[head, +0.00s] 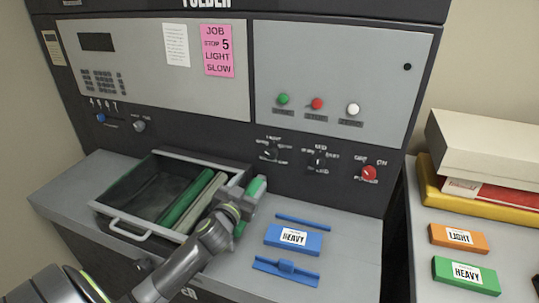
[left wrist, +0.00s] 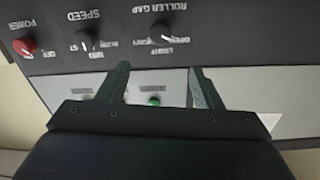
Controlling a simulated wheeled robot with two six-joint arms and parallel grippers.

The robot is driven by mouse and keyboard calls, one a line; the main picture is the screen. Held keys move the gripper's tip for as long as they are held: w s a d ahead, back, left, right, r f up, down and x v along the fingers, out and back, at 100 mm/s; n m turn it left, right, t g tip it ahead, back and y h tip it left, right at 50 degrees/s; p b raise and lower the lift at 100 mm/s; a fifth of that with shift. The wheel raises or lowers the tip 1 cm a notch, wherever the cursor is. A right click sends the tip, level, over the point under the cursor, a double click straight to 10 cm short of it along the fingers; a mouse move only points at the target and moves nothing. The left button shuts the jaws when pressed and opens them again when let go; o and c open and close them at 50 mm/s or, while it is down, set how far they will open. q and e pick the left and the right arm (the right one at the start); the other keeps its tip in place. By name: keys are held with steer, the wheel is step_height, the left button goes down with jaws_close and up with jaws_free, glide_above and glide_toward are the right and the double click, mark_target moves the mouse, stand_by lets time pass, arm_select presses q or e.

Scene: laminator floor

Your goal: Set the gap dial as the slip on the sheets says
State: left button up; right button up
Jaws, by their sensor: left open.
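The roller gap dial (head: 269,153) is a dark knob with small labels on the machine's black front. It also shows upside down in the left wrist view (left wrist: 166,40), named "ROLLER GAP"; I cannot tell its setting surely. A pink slip (head: 218,50) on the upper panel reads "JOB STOP 5 LIGHT SLOW". My left gripper (head: 253,190) is over the drawer's right edge, below and apart from the dial. In the left wrist view its fingers (left wrist: 160,85) are spread with nothing held between them. My right gripper is not in view.
The speed dial (head: 317,160) and red power knob (head: 369,173) are right of the gap dial. An open drawer (head: 118,230) holds rollers. A blue "HEAVY" block (head: 293,241) lies on the ledge between blue bars. Orange (head: 458,238) and green (head: 466,276) blocks lie at right.

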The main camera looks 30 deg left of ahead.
mark_target(270, 155)
arm_select(q)
steer(key=w+a, duration=0.1)
steer(key=w, duration=0.3)
steer(key=w+a+p, duration=0.1)
steer(key=w, duration=0.4)
steer(key=w+a, duration=0.1)
steer(key=w, duration=0.4)
steer(key=shift+w+p, duration=0.15)
steer(key=shift+p, duration=0.25)
steer(key=shift+w, duration=0.55)
steer(key=c, duration=1)
